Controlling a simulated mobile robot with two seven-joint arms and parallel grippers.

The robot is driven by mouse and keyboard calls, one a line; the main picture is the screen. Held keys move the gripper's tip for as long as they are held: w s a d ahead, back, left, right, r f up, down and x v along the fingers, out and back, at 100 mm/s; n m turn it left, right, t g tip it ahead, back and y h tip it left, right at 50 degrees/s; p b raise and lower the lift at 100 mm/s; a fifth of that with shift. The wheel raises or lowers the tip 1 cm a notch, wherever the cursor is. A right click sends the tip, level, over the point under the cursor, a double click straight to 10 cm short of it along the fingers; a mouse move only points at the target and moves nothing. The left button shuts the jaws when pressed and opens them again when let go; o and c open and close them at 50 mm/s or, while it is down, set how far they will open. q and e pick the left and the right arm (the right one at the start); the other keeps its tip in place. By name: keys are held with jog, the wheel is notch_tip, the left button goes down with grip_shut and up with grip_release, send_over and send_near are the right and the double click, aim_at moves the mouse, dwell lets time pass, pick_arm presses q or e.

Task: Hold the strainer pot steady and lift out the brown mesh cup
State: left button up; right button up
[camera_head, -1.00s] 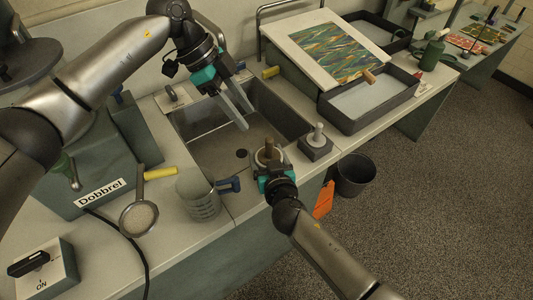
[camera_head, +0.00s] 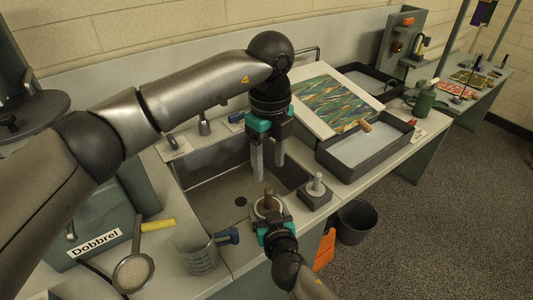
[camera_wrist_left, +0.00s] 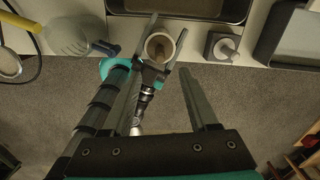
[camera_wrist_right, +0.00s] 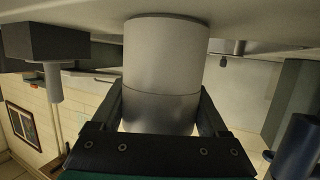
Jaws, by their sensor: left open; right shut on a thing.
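The strainer pot (camera_head: 258,207) is a pale round pot standing on the counter by the sink's front edge. Inside it the brown mesh cup shows mainly as a brown upright knob (camera_head: 269,197); the left wrist view shows the pot's pale rim (camera_wrist_left: 151,40) around the brown knob (camera_wrist_left: 159,55). My right gripper (camera_head: 271,224) is shut on the pot from the front; its fingers clasp the grey cylinder wall (camera_wrist_right: 166,65) in the right wrist view. My left gripper (camera_head: 268,174) is open and empty, pointing down above the pot, apart from the knob.
A grey block with a pale peg (camera_head: 315,190) stands right of the pot. The sink (camera_head: 215,185) lies behind. A clear jug (camera_head: 198,256) with a blue handle and a sieve (camera_head: 133,272) are on the left. A dark bin (camera_head: 356,222) stands on the floor.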

aim_at(269, 190)
pick_arm(q)
notch_tip(269, 190, down, 10)
jog(key=shift+r, duration=0.25)
grip_shut()
dwell(0.5)
dwell(0.5)
dwell(1.2)
